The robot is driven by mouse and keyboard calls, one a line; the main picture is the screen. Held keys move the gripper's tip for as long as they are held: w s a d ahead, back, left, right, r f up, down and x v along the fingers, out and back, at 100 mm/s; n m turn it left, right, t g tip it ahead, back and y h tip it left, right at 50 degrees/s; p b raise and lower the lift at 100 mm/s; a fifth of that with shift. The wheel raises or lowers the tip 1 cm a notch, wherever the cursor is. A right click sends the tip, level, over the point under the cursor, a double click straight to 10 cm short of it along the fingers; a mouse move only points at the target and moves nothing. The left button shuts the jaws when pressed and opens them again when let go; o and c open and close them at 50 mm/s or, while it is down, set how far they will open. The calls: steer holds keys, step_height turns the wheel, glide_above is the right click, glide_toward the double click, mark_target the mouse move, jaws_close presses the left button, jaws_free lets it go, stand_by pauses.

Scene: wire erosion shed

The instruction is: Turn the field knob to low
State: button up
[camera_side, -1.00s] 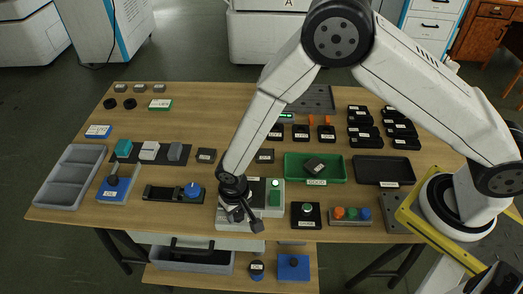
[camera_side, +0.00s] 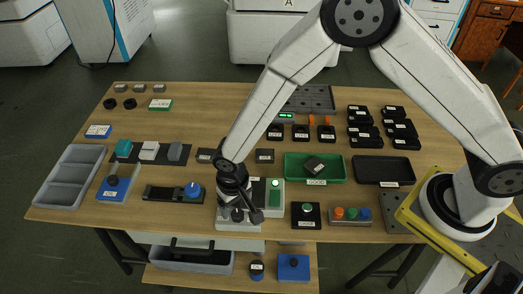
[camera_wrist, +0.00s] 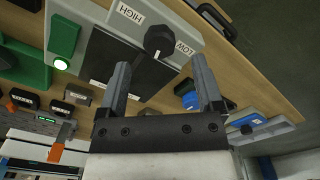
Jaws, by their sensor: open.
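The field knob (camera_wrist: 158,40) is round and black with a white pointer mark. In the wrist view it sits on a grey panel (camera_wrist: 192,22) between the labels HIGH (camera_wrist: 129,13) and LOW (camera_wrist: 185,47). Its mark is on the knob's lower side in that picture and does not point squarely at either label. My gripper (camera_wrist: 160,64) is open and empty, its two fingers apart and short of the knob in the wrist view. In the side view my gripper (camera_side: 250,213) hangs over the panel (camera_side: 226,224), partly hiding it; contact with the knob cannot be told.
A blue knob on a black slide (camera_side: 193,190) stands to the left. A green tray (camera_side: 330,176) and a black button box (camera_side: 306,222) are to the right.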

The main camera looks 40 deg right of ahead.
mark_target(238, 213)
steer(key=shift+r, duration=2)
steer(key=m, duration=0.2)
steer(key=d+m+y, duration=0.1)
steer(key=m, duration=0.1)
steer(key=shift+s+d+f+g, duration=0.1)
steer(key=shift+d+f+g, duration=0.1)
steer(key=shift+g, duration=0.2)
steer(key=m+y, duration=0.1)
steer(key=m, duration=0.2)
steer(key=d+m+y, duration=0.1)
steer(key=m, duration=0.3)
steer(key=w+d+m+y, duration=0.1)
steer(key=m, duration=0.2)
steer(key=shift+m, duration=0.3)
steer(key=shift+f, duration=0.1)
steer(key=shift+x, duration=3.85)
steer(key=shift+s+a, duration=0.1)
steer(key=shift+a, duration=0.05)
